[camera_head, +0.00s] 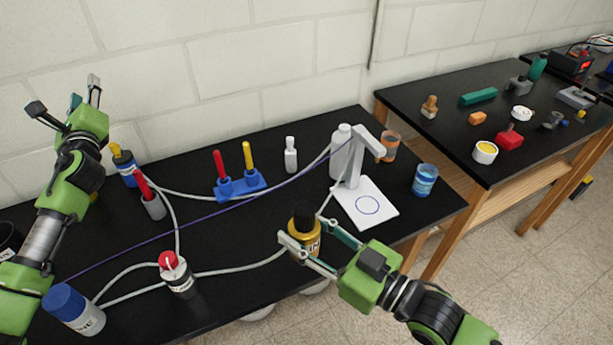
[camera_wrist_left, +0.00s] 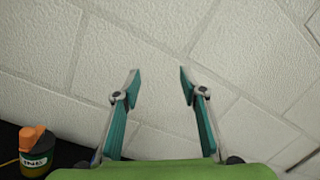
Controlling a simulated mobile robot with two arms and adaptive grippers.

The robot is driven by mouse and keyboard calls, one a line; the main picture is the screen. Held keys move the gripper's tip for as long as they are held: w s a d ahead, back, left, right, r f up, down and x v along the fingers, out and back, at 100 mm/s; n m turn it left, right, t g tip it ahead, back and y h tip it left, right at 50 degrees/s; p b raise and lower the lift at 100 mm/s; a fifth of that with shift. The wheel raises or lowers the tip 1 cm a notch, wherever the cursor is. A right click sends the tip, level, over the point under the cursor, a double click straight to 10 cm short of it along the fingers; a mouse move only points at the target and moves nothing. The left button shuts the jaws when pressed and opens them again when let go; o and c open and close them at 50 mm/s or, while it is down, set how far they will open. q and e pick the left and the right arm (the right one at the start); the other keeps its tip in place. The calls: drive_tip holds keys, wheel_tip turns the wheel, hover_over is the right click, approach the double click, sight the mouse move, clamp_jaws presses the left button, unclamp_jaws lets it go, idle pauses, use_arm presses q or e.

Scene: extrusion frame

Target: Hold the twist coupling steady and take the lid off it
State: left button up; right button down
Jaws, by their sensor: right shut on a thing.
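My right gripper (camera_head: 308,238) is shut around a yellow container with dark lettering (camera_head: 314,246), near the front edge of the black table. A black lid (camera_head: 304,216) sits on top of it; this looks like the twist coupling, standing about upright. The fingers hide part of its body. My left gripper (camera_head: 65,96) is raised at the left, well away from the container, with its fingers spread. In the left wrist view the left gripper (camera_wrist_left: 160,84) is open and empty, facing the white wall.
A red-capped bottle (camera_head: 176,275) and a blue-capped one (camera_head: 75,308) stand front left, with grey hoses around them. A blue stand (camera_head: 240,189) with red and yellow handles is mid-table. A grey tall device (camera_head: 353,165) on a white sheet (camera_head: 378,216) stands behind the container.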

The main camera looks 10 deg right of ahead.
use_arm(q)
drive_tip(key=w+d+r+m+h, duration=0.1)
drive_tip(key=d+r+m+h, duration=0.15)
drive_tip(key=d, duration=0.75)
drive_tip(key=w+d+r+m+h, duration=0.1)
drive_tip(key=d+r+h, duration=0.2)
drive_tip(key=d, duration=0.8)
drive_tip(key=s+d+f+g+h, duration=0.1)
drive_tip(key=s+d+g+h, duration=0.15)
drive_tip(key=d, duration=0.55)
drive_tip(key=s+d+f+g+h, duration=0.1)
drive_tip(key=s+d+g, duration=0.15)
drive_tip(key=d, duration=0.55)
drive_tip(key=m+g+y, duration=0.3)
drive_tip(key=g, duration=1.1)
hover_over(306, 209)
drive_tip(key=f, duration=0.3)
drive_tip(key=shift+w+d+f, duration=0.15)
drive_tip(key=shift+w+f, duration=0.05)
drive_tip(key=shift+f, duration=0.1)
drive_tip(key=shift+s+f+y, duration=0.15)
drive_tip(key=shift+f+y, duration=0.05)
drive_tip(key=shift+y, duration=0.1)
wheel_tip(306, 209, down, 8)
drive_tip(key=shift+r, duration=0.25)
